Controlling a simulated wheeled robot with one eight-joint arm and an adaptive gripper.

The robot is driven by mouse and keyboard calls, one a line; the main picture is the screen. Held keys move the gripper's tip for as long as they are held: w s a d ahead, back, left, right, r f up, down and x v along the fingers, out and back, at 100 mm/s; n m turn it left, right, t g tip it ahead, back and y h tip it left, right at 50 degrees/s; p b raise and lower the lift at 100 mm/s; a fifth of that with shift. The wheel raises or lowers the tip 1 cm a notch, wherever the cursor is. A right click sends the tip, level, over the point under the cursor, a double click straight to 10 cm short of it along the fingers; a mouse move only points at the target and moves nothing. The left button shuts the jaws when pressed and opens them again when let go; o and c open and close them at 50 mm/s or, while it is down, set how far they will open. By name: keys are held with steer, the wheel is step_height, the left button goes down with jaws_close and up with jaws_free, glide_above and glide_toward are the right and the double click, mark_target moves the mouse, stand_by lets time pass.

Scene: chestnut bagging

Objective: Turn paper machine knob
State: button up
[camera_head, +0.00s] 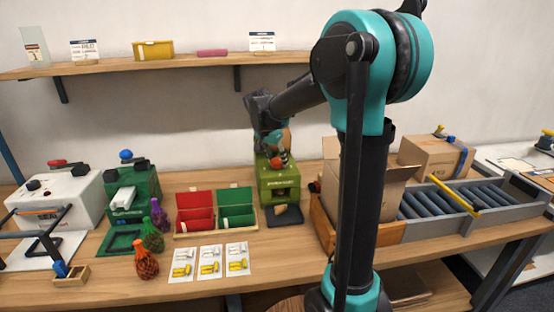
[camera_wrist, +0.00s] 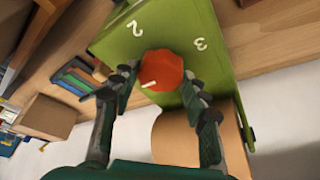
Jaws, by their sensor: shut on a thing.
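The paper machine (camera_head: 279,184) is a green box standing near the back middle of the table. Its red knob (camera_wrist: 163,70) sits on the green face in the wrist view, with a white pointer mark toward the lower left. The white numerals 2 and 3 show on the face above it. My gripper (camera_wrist: 160,82) has its two dark fingers on either side of the knob and is shut on it. In the head view my gripper (camera_head: 272,142) reaches down onto the top of the machine, and the knob (camera_head: 277,162) is partly hidden. A brown paper roll (camera_wrist: 178,137) shows below the knob.
Red (camera_head: 195,212) and green (camera_head: 236,208) bins stand left of the machine, with printed cards (camera_head: 209,262) in front. An open cardboard box (camera_head: 385,190) stands to the right, partly behind my arm. A roller conveyor (camera_head: 455,207) lies farther right. A shelf (camera_head: 190,67) runs above.

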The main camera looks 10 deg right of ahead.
steer(key=o, duration=1.2)
steer(key=shift+c, duration=0.2)
steer(key=v, duration=1.2)
